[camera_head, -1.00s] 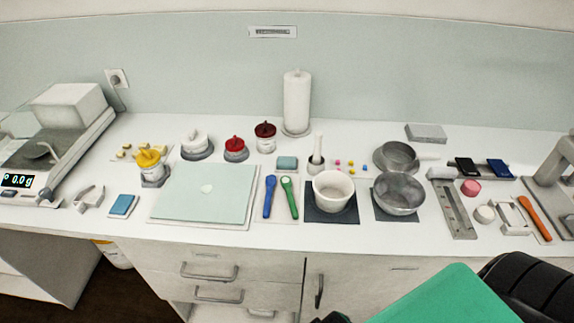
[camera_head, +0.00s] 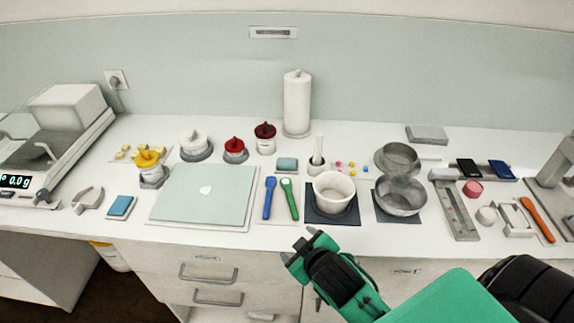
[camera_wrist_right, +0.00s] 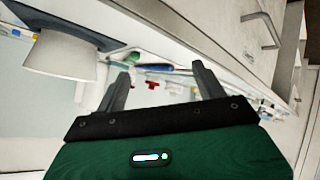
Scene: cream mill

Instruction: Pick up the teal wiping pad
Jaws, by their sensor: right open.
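The teal wiping pad (camera_head: 287,163) lies flat on the white counter behind the blue and green spatulas, left of the small mortar and pestle. My right gripper (camera_head: 301,245) is at the counter's front edge, in front of the white bowl and well short of the pad. It is open and empty; in the right wrist view its two fingers (camera_wrist_right: 162,82) stand apart. I cannot make out the pad in the wrist view. My left gripper is not in view.
A white bowl (camera_head: 334,191) on a dark mat and metal bowls (camera_head: 401,196) stand to the pad's right. The blue spatula (camera_head: 269,198) and green spatula (camera_head: 289,199) lie in front of it. A pale board (camera_head: 206,207) is to the left. A blue pad (camera_head: 121,206) lies farther left.

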